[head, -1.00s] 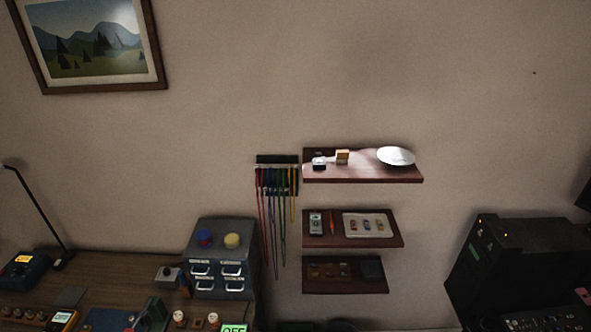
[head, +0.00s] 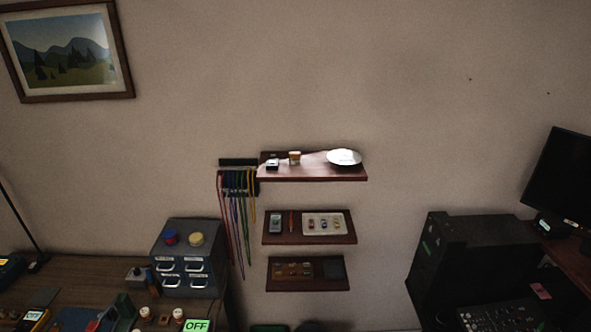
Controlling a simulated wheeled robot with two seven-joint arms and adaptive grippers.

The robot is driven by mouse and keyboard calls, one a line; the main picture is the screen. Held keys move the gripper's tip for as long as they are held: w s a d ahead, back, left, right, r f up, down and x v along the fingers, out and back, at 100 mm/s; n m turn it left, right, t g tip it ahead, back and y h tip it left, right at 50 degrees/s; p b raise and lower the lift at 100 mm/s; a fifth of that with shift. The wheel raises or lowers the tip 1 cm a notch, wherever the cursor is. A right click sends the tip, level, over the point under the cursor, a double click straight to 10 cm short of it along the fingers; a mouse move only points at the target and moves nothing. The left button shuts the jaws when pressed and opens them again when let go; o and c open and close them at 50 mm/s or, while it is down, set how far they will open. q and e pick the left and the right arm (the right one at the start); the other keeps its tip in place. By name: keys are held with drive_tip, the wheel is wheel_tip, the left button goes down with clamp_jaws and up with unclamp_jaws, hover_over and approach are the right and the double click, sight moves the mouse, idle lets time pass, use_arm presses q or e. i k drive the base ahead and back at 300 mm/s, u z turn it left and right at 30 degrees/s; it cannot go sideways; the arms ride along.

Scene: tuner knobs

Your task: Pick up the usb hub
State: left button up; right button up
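I cannot make out for sure which thing is the usb hub. A small black-and-white box (head: 272,164) sits at the left of the top wall shelf (head: 312,177). A small dark box (head: 553,227) stands under the monitor at the right. Both are too small to identify. A small grey box with a dark knob (head: 138,276) stands on the left bench. Neither of my grippers shows in the head view.
A workbench (head: 70,262) with a grey drawer cabinet (head: 186,287) is at lower left. Two lower shelves (head: 308,239) hold small parts. Coloured cables (head: 238,215) hang beside them. A black cabinet (head: 455,255) and a monitor (head: 565,180) are at right.

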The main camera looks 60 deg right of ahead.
sight(272, 159)
drive_tip(key=k, duration=0.35)
drive_tip(key=z, duration=0.75)
